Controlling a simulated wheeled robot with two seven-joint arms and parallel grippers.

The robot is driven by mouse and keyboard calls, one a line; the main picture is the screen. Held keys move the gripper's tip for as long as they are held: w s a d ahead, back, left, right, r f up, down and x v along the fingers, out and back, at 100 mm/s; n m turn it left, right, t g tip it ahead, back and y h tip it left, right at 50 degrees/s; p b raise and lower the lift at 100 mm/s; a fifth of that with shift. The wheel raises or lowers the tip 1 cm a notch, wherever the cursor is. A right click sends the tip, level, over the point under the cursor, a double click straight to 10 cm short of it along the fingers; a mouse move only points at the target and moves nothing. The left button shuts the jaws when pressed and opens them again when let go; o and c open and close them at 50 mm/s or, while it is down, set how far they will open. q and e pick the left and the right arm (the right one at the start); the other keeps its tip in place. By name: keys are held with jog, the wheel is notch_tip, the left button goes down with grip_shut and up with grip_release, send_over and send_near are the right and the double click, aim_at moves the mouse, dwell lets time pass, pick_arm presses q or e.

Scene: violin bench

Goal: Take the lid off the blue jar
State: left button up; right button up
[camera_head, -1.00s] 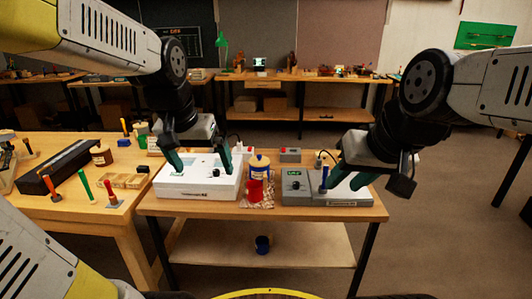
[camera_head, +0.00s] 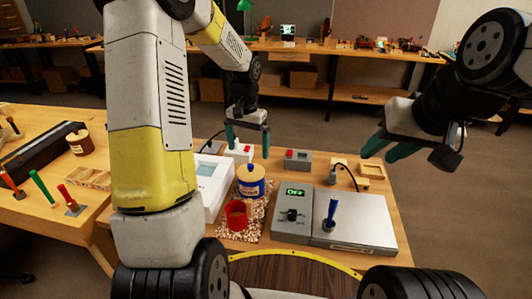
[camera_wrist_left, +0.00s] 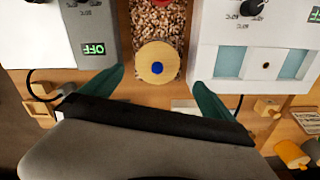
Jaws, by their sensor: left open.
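The blue jar (camera_head: 250,189) stands upright on a speckled mat in the middle of the bench. Its round tan lid (camera_head: 251,173) with a blue knob is on it. In the left wrist view the lid (camera_wrist_left: 157,55) and its blue knob (camera_wrist_left: 157,68) show from above; the jar's body is hidden under the lid. My left gripper (camera_head: 248,146) is open and empty, above and behind the jar in the head view. In the wrist view its fingertips lie apart, a little below the lid in the picture. My right gripper (camera_head: 376,149) is open and empty, raised over the bench's right side.
A red cup (camera_head: 237,213) stands just in front of the jar on the mat (camera_head: 228,235). A white device (camera_head: 214,187) is close on the left. A grey hotplate (camera_head: 355,227) with a blue-handled tool (camera_head: 331,213) is on the right. A small grey box (camera_head: 298,160) is behind.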

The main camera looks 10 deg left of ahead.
aim_at(251, 165)
pick_arm(q)
jog(key=shift+w+f, duration=0.15)
jog(key=shift+f, duration=0.3)
jog(key=f, duration=0.7)
jog(key=shift+d, duration=0.3)
jog(key=c, duration=1.2)
jog(key=shift+r, duration=0.15)
